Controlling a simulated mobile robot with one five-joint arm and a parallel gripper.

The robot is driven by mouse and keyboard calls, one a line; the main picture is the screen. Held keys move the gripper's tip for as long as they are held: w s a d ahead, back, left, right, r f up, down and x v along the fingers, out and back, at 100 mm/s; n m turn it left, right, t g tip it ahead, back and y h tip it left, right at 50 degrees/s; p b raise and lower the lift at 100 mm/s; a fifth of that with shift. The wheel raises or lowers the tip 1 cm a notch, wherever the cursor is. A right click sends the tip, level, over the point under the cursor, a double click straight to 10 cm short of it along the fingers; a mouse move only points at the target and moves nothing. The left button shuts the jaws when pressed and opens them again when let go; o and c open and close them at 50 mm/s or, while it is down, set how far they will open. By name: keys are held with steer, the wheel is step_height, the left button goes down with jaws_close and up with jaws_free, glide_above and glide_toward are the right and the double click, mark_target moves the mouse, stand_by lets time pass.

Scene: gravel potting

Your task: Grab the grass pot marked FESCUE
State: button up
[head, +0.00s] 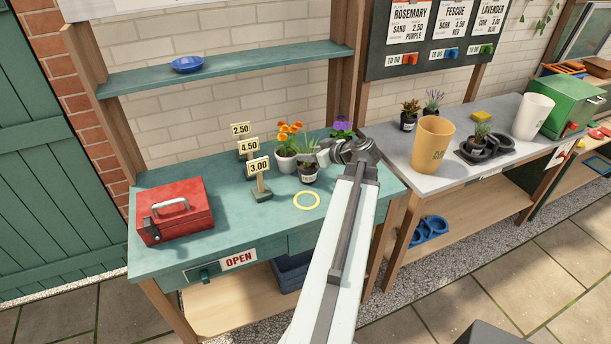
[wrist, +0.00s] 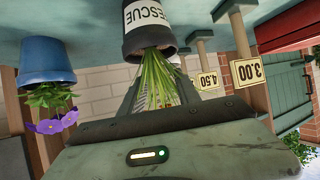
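The FESCUE pot (head: 308,173) is a small dark pot with a white label and green grass, upright on the green bench. In the upside-down wrist view the pot (wrist: 149,32) is straight ahead, its label showing "ESCUE" and its grass (wrist: 157,80) pointing toward me. My gripper (head: 338,153) is just right of the pot in the head view. In the wrist view its fingers (wrist: 158,92) stand apart, with the grass seen between them and the pot beyond the tips. I cannot tell whether a finger touches the leaves.
A white pot of orange flowers (head: 286,162) stands close to its left. Purple flowers in a blue pot (wrist: 46,60) stand behind my gripper.

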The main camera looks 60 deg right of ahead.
steer(key=b+x, duration=0.1)
steer(key=x, duration=0.1)
steer(key=b+x, duration=0.1)
steer(key=x, duration=0.1)
steer(key=shift+s+d+f+b, duration=0.2)
steer(key=shift+d+f+b, duration=0.05)
steer(key=shift+f+b, duration=0.15)
steer(key=shift+w+f, duration=0.15)
steer(key=shift+w, duration=0.2)
jaws_close()
stand_by(0.6)
